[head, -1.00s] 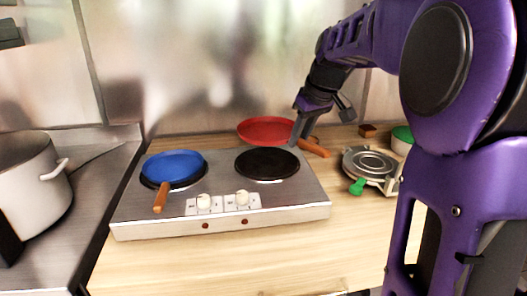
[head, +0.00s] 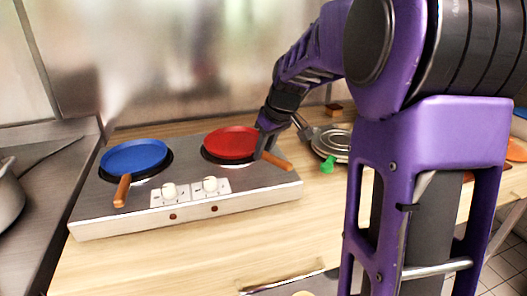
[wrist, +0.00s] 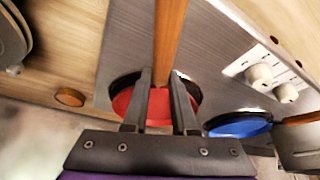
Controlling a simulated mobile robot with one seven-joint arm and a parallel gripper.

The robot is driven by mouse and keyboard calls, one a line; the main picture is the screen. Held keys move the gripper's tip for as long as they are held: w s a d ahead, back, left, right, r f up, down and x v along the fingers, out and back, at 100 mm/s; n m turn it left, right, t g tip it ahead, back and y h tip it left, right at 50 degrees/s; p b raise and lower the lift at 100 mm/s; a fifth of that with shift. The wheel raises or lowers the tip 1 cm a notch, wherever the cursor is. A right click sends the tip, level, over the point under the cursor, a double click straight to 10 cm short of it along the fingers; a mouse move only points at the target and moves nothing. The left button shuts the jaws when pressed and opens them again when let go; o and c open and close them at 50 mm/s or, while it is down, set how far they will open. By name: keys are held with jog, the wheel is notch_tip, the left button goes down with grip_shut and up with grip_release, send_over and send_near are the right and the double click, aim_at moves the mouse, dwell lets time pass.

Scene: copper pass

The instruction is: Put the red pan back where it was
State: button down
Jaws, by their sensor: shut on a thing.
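The red pan (head: 230,142) is over the right burner of the steel two-burner hob (head: 230,196), its wooden handle pointing to the lower right. My gripper (head: 264,148) is at the pan's right side, where the handle joins the rim. In the wrist view my gripper (wrist: 160,78) has its two fingers on either side of the red pan (wrist: 155,108) near the handle base. It is shut on the pan. The burner is partly hidden under the pan; I cannot tell whether the pan rests on it or hangs just above.
A blue pan (head: 135,156) sits on the left burner, its handle toward the front. A pot (head: 8,190) is at the left edge.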

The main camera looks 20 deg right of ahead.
jog(key=shift+r, duration=0.1)
jog(key=c, duration=0.7)
grip_release()
jog(key=p+v, duration=0.2)
jog(key=v, duration=1)
